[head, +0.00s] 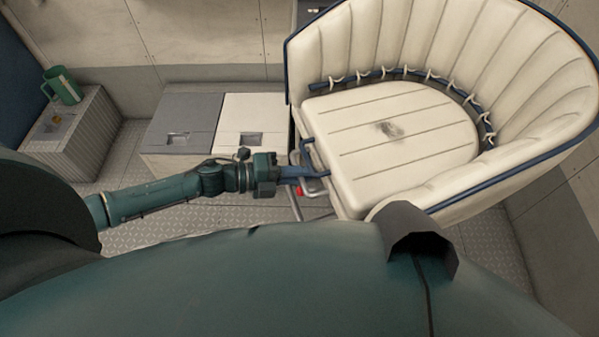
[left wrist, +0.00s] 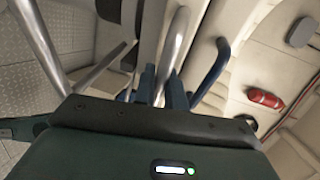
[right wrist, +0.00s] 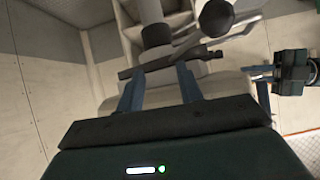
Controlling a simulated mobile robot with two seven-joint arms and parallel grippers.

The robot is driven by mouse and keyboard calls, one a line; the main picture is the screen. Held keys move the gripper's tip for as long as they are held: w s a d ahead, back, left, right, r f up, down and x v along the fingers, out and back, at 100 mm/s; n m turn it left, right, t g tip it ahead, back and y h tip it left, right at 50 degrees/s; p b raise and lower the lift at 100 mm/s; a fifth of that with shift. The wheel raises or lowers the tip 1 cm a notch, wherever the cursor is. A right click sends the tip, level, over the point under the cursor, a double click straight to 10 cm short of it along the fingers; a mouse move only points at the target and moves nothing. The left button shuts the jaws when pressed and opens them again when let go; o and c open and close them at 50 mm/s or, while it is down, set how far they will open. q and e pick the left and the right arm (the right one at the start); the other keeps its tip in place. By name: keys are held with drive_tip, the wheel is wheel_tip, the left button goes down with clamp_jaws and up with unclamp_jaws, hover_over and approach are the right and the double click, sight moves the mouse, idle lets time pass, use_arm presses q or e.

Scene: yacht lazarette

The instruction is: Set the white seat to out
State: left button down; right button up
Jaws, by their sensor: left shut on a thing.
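The white seat (head: 390,130) fills the right of the head view. It has a ribbed, curved back, blue piping and a small blue handle on its front left edge. A bent silver bar (head: 313,187) sticks out below that edge. My left gripper (head: 318,172) is at this edge; in the left wrist view (left wrist: 162,85) its blue fingers are shut around the silver bar (left wrist: 181,38), beside the blue handle (left wrist: 213,70). My right gripper (right wrist: 161,76) shows only in the right wrist view, with its fingers apart and nothing clearly between them.
A low locker with a grey lid (head: 183,130) and a white lid (head: 250,125) stands behind my left arm. A green mug (head: 63,86) stands on a ribbed box (head: 75,135) at the far left. A dark lever with a black knob (right wrist: 215,17) is beyond my right gripper.

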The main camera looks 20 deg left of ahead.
use_arm(q)
drive_tip(key=s+f+v, duration=0.1)
drive_tip(key=v, duration=0.8)
drive_tip(key=shift+s+f, duration=0.25)
drive_tip(key=shift+f, duration=0.15)
drive_tip(key=c, duration=1.5)
unclamp_jaws()
drive_tip(key=shift+d, duration=0.1)
drive_tip(key=b+v, duration=0.1)
drive_tip(key=v, duration=1.2)
drive_tip(key=shift+r, duration=0.1)
